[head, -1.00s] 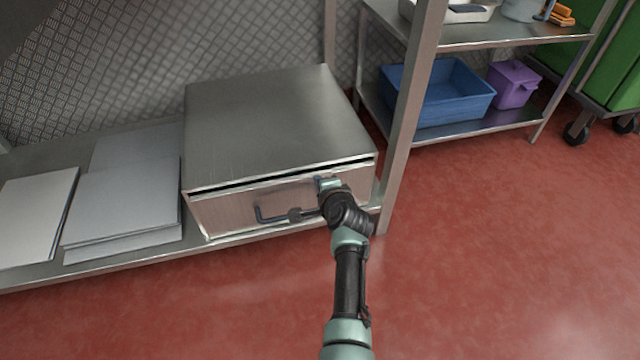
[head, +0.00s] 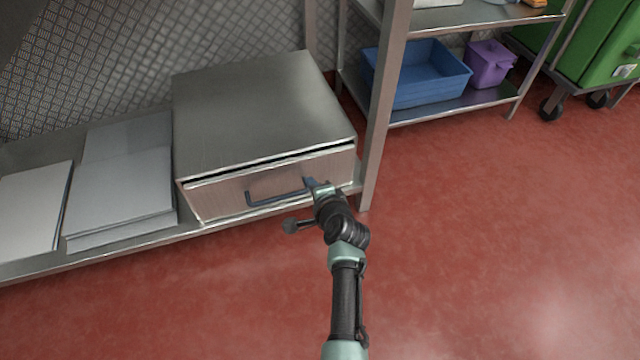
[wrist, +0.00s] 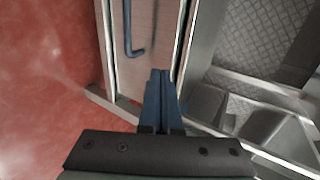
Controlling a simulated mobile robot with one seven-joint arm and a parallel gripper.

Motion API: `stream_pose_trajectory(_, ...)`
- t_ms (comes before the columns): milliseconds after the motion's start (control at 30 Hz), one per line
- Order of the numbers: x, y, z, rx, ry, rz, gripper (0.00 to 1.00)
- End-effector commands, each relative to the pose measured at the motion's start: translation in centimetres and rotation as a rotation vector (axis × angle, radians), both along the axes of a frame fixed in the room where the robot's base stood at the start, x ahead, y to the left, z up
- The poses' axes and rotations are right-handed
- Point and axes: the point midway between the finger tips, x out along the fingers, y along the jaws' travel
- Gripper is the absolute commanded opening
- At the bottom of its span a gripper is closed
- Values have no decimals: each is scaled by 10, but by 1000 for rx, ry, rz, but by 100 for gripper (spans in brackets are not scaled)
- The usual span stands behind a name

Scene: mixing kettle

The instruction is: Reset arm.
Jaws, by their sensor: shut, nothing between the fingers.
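My gripper (head: 309,183) is at the front of a steel drawer box, near the right end of the drawer's dark handle (head: 262,200). In the wrist view my gripper's two blue fingers (wrist: 160,88) are together with nothing between them. The handle (wrist: 134,50) shows just beyond and to the left of the fingertips there, apart from them in the picture. The drawer front (head: 225,202) looks closed, with a dark gap along its top edge. My arm reaches up from the bottom of the head view.
The drawer box (head: 255,110) stands on a low steel shelf, with stacked grey sheets (head: 120,190) to its left. A metal post (head: 378,130) rises close on its right. A blue tub (head: 415,75) and purple bin (head: 490,65) sit on a rack. Red floor (head: 480,240) is open.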

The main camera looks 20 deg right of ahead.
Motion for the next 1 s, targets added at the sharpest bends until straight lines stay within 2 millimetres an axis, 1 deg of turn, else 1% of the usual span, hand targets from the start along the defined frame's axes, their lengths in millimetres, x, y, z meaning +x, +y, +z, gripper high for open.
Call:
stream_pose_trajectory(33, -9, -1, 10, 0, 2, -1, 0)
stream_pose_trajectory(200, -30, -2, 21, 0, 1, -1, 0)
stream_pose_trajectory(300, -38, -2, 24, 0, 1, -1, 0)
stream_pose_trajectory(467, -44, -2, 25, 2, 1, -1, 0)
stream_pose_trajectory(667, -45, -2, 25, 2, 1, -1, 0)
stream_pose_trajectory(733, -43, -2, 30, -6, -5, 3, 0)
stream_pose_trajectory(767, -41, -2, 35, -17, -14, 7, 0)
stream_pose_trajectory(867, -28, 0, 71, -88, -63, 37, 0)
stream_pose_trajectory(967, -9, 5, 135, -216, -152, 85, 0)
stream_pose_trajectory(1000, -2, 8, 165, -277, -193, 103, 0)
